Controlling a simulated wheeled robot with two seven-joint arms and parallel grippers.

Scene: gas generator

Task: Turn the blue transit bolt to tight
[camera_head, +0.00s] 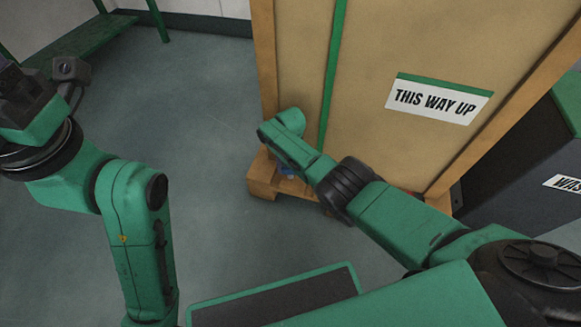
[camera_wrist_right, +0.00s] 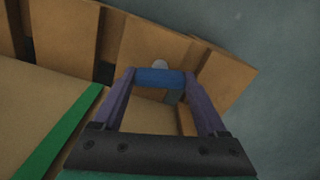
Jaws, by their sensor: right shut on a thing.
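The blue transit bolt (camera_wrist_right: 160,77) shows in the right wrist view between the two fingers of my right gripper (camera_wrist_right: 161,86). The gripper is shut on it, with one finger at each end of the blue part. A pale round piece shows just beyond the bolt. In the head view a bit of blue (camera_head: 287,172) shows low at the crate's base, mostly hidden behind my right arm. The tall crate (camera_head: 400,60) stands on a wooden pallet (camera_head: 263,176). My left arm is at the left of the head view, and its gripper fingers are not visible.
A "THIS WAY UP" label (camera_head: 437,98) is on the crate, beside a green strap (camera_head: 332,70). A dark bin (camera_head: 525,160) stands to the right. A green bench (camera_head: 85,40) is at the back left. The grey floor left of the crate is clear.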

